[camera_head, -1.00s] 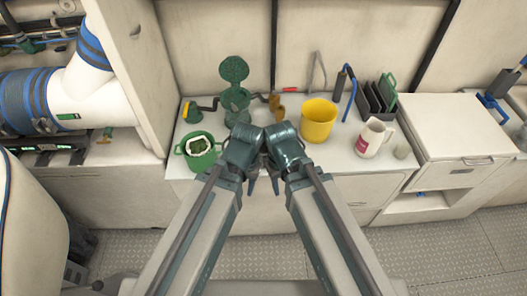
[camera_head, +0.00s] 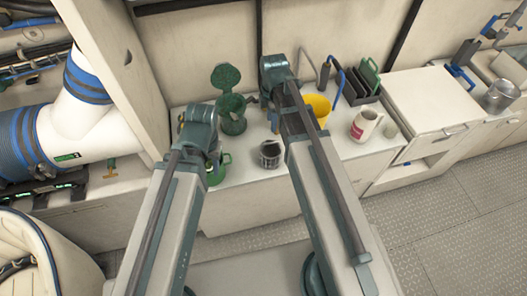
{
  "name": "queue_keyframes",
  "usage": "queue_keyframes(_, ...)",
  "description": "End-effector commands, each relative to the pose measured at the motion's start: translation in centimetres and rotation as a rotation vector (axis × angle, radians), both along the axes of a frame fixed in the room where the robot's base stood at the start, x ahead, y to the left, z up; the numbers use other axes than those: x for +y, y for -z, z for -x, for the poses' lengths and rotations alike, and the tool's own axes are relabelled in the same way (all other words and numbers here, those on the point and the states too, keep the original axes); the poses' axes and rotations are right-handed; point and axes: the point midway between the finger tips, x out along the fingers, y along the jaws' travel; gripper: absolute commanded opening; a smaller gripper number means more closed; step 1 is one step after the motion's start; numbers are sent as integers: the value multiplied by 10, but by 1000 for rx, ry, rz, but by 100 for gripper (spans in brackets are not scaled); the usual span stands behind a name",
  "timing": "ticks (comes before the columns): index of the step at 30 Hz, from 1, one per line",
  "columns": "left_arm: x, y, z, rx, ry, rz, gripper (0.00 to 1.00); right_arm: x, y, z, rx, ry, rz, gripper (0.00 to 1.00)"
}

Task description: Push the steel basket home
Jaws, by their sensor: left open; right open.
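A small dark grey metal cylinder (camera_head: 270,153), which looks like the steel basket, stands on the white counter between my two arms. A green strainer housing (camera_head: 232,119) stands behind it, its round perforated green lid raised. I cannot see inside the housing. My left gripper (camera_head: 214,151) is over a green pot (camera_head: 217,172), left of the basket, and partly hides the pot. My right gripper (camera_head: 267,98) is beyond the basket, right of the housing and in front of the back wall. Both grippers are open. Neither visibly holds anything; their fingertips are hard to make out.
A yellow bucket (camera_head: 319,109) is partly behind my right arm. A metal pail (camera_head: 500,97) is far right. A large white pipe (camera_head: 75,125) lies left. The counter's front middle is clear.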

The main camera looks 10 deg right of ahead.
Motion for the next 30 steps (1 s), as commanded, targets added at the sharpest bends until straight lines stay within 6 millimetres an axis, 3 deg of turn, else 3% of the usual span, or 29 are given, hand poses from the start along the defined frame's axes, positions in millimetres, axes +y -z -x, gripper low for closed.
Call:
queue_keyframes(8, 0, 14, 0, 0, 0, 0, 42, 0, 14, 0, 0, 0, 0, 47)
queue_keyframes(24, 0, 85, 0, 0, 0, 0, 42, 0, 85, 0, 0, 1, 0, 47)
queue_keyframes(30, 0, 87, 0, 0, 0, 0, 42, 0, 87, 0, 0, 1, 0, 47)
